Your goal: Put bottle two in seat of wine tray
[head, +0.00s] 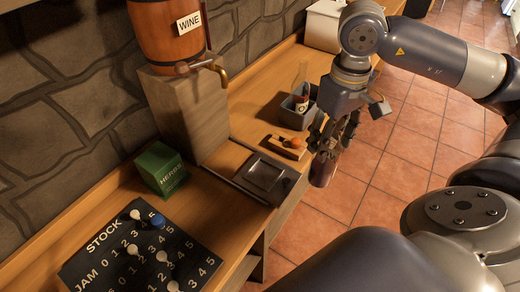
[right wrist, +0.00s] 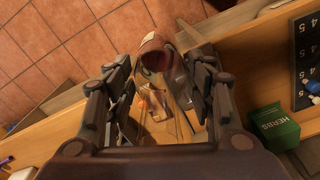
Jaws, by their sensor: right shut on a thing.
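My right gripper (head: 338,135) is shut on a bottle (head: 322,172), which hangs below the fingers beyond the counter's front edge, above the tiled floor. In the right wrist view the bottle (right wrist: 154,58) shows between the two fingers, with a reddish-brown end and a see-through body; no number on it is readable. A grey open tray (head: 296,118) on the counter, left of the gripper, looks like the wine tray. Another bottle (head: 301,97) with a pale label stands in it. The tray's seats are mostly hidden. My left gripper is not in view.
A small wooden board (head: 286,151) with a brown knob-like thing lies in front of the grey tray. A dark square dish (head: 266,175), a green HERBS box (head: 160,169), a stock board (head: 95,265) and a WINE barrel (head: 165,35) on a pedestal occupy the counter.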

